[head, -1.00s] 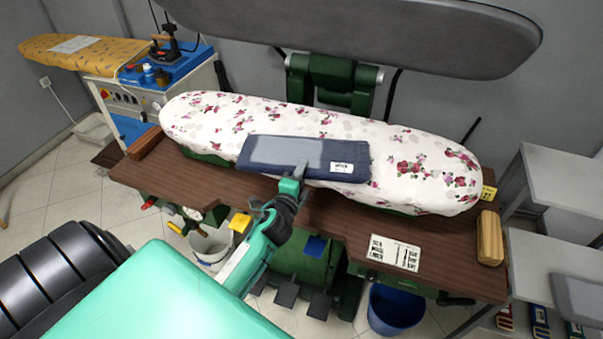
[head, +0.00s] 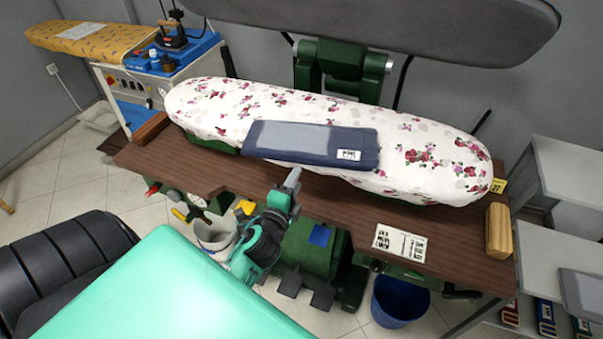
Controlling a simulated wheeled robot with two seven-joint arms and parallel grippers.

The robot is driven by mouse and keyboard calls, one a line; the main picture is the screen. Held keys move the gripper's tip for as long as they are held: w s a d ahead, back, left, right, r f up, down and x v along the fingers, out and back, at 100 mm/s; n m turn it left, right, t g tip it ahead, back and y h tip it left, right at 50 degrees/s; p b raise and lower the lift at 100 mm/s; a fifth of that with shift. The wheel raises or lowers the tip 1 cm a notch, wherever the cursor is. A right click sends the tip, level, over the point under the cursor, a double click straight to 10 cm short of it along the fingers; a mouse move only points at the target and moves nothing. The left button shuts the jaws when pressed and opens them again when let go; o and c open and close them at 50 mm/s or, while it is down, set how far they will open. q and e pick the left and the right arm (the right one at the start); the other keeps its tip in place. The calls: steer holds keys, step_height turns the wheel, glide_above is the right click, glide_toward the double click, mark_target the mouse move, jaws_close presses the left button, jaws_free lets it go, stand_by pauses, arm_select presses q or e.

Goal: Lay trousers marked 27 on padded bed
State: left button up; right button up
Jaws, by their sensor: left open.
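The folded dark blue trousers (head: 290,139) lie flat on the front middle of the padded bed (head: 430,160), which has a white cover with red and pink flowers. A small white tag (head: 348,155) sits on the trousers' right end; its number is too small to read. My left gripper (head: 291,181) is open and empty, below and in front of the trousers, over the wooden table edge and apart from the cloth. My right gripper is not in view.
A grey upper press plate (head: 380,25) hangs above and behind the bed. The brown table (head: 340,215) carries a printed card (head: 400,243) and a wooden block (head: 498,230). Another folded dark garment (head: 585,298) lies on a grey shelf at right. A yellow tag (head: 498,186) is at the bed's right end.

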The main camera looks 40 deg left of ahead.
arm_select(q)
steer(key=shift+v, duration=1.3)
